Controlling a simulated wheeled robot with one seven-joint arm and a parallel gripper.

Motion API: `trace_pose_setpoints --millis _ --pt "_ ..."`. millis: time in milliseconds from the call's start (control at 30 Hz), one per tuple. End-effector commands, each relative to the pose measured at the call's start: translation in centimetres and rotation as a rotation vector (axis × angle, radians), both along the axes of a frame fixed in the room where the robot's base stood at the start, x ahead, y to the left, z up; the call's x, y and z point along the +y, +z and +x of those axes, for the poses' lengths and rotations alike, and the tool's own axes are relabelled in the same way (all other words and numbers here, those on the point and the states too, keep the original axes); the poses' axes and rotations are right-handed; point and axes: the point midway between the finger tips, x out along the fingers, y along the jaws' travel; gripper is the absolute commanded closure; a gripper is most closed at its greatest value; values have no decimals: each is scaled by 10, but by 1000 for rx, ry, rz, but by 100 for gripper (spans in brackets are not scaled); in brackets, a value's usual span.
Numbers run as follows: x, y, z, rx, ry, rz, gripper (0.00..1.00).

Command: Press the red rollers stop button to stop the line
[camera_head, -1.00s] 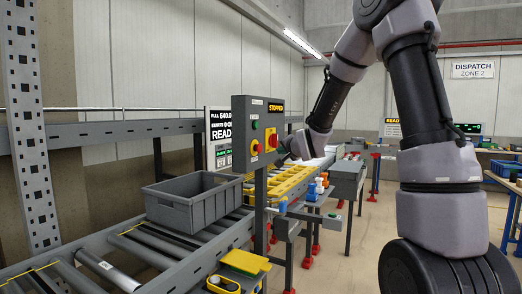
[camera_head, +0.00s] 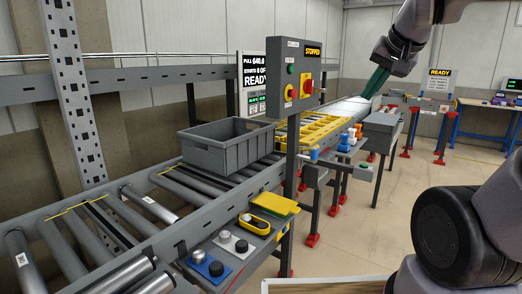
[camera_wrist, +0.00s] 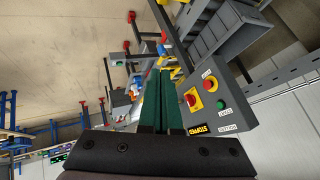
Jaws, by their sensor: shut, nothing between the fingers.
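The grey control box (camera_head: 285,62) stands on a post beside the line. Its face has a green button (camera_head: 292,69) above a yellow-ringed red button (camera_head: 291,91), and a red knob on a yellow square plate (camera_head: 306,78) to the right. In the wrist view the ringed red button (camera_wrist: 210,83), green button (camera_wrist: 221,104) and red knob (camera_wrist: 192,101) show right of my fingers. The display (camera_head: 313,51) reads STOPPED. My gripper (camera_head: 369,95), with green fingers, is shut and empty, right of and apart from the box. It also shows in the wrist view (camera_wrist: 160,72).
A grey tote (camera_head: 207,154) sits on the roller line (camera_head: 170,205). A yellow slatted section (camera_head: 310,130) lies behind the box post. Open floor lies right of the line.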

Motion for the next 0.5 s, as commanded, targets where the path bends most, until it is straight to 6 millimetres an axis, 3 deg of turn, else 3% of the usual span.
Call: trace_pose_setpoints --millis 33,100,200,500 --pt "1 1 -21 19 24 1 100" --pt "3 -2 -45 54 58 2 100" --pt "6 -5 -66 86 93 4 100" --pt "8 -7 -77 105 113 7 100"
